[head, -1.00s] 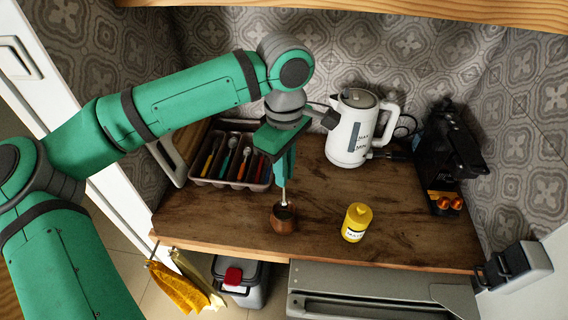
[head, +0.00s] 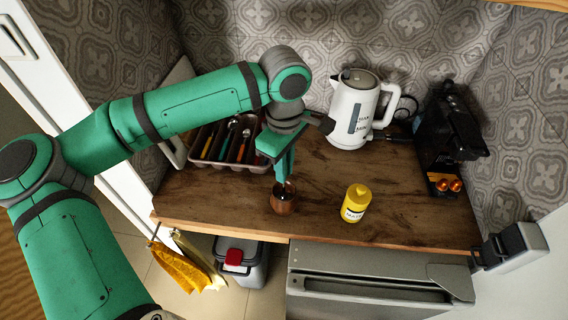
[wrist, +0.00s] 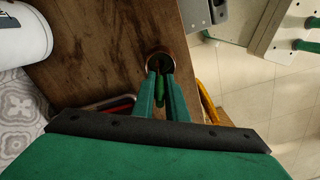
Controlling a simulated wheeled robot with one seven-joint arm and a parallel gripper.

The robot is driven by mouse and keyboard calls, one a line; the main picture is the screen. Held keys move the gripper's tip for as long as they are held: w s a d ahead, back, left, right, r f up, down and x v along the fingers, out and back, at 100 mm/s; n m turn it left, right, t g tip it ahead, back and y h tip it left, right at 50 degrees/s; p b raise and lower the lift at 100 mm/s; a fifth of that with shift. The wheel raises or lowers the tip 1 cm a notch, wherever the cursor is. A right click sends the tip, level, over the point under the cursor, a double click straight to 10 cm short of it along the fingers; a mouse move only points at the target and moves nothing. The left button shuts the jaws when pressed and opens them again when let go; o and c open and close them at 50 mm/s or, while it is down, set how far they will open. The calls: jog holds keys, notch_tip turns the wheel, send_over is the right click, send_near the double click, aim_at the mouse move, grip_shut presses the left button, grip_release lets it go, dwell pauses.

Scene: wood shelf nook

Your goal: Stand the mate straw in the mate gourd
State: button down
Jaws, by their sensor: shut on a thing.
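The mate gourd (head: 283,205), a small round brown cup, stands upright near the front edge of the wooden counter. My gripper (head: 284,181) points down just above its mouth, with the fingertips at the rim. In the wrist view the gripper (wrist: 161,78) is shut on the mate straw (wrist: 161,86), and the gourd's round rim (wrist: 148,63) shows just beyond the fingertips. The straw's lower end appears to be inside the gourd's mouth, but fingers and shadow hide most of it. I cannot tell whether it touches the bottom.
A yellow jar (head: 355,203) stands right of the gourd. A cutlery tray (head: 206,160) lies behind at left, and a white kettle (head: 352,110) stands at the back. A black coffee machine (head: 448,140) is at the right. The counter between jar and coffee machine is clear.

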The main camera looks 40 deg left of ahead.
jog(key=shift+f, duration=0.1)
jog(key=c, duration=1.7)
grip_release()
notch_tip(320, 180, up, 11)
jog(key=shift+f, duration=0.1)
